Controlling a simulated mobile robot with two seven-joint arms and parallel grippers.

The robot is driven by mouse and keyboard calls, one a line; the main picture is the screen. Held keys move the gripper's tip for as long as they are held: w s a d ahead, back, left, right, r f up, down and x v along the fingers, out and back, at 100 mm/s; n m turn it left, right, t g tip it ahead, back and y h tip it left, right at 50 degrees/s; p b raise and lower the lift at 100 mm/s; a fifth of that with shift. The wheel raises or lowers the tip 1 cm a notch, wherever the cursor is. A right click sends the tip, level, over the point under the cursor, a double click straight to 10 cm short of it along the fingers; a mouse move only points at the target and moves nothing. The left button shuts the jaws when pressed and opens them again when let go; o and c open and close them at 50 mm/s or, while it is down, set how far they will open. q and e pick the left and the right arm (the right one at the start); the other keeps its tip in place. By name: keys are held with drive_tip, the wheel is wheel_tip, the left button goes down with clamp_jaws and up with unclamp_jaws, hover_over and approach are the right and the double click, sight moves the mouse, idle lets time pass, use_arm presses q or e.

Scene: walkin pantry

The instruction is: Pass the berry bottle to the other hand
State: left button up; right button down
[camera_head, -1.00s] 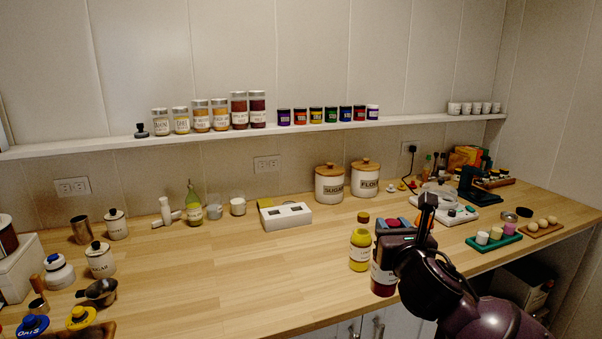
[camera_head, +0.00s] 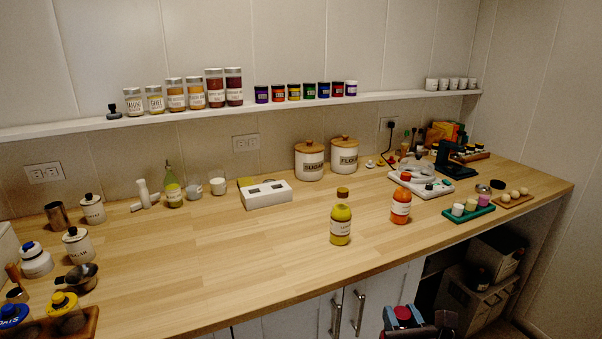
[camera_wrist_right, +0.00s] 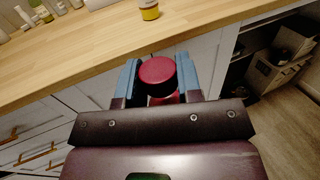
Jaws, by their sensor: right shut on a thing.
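The berry bottle (camera_head: 403,312) has a dark red cap and shows at the bottom edge of the head view, mostly cut off. My right gripper (camera_head: 406,323) is shut around it, in front of the counter's front edge and off the worktop. In the right wrist view, the bottle's red cap (camera_wrist_right: 158,70) sits between the two blue-grey fingers of the right gripper (camera_wrist_right: 160,82). The lower part of the bottle is mostly hidden there. My left gripper is in neither view.
A yellow bottle (camera_head: 341,220) and an orange bottle (camera_head: 401,206) stand on the wooden counter (camera_head: 240,260). Cabinet doors with handles (camera_head: 360,312) lie below its edge. A white box (camera_head: 266,194) and canisters (camera_head: 309,161) stand behind. The middle of the counter is clear.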

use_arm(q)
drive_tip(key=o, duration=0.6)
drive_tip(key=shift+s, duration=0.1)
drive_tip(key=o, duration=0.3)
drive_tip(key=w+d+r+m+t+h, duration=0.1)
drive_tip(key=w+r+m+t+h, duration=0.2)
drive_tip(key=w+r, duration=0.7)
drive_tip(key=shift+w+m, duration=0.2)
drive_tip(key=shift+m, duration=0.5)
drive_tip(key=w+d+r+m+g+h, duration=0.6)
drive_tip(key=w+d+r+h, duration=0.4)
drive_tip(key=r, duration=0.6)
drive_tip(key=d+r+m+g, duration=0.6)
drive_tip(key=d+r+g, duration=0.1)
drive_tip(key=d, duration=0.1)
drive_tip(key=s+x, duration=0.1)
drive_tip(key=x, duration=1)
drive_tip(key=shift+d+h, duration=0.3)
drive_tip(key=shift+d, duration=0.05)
use_arm(e)
drive_tip(key=w+a+r+n+g+y, duration=0.1)
drive_tip(key=a+r+n+y, duration=0.3)
drive_tip(key=a, duration=0.4)
drive_tip(key=w+a+r+n+g+y, duration=0.1)
drive_tip(key=a+r+n+g+y, duration=0.2)
drive_tip(key=a+r+y, duration=0.4)
drive_tip(key=shift+w+a+n+y, duration=0.35)
drive_tip(key=shift+a+n, duration=0.15)
drive_tip(key=shift+a, duration=0.75)
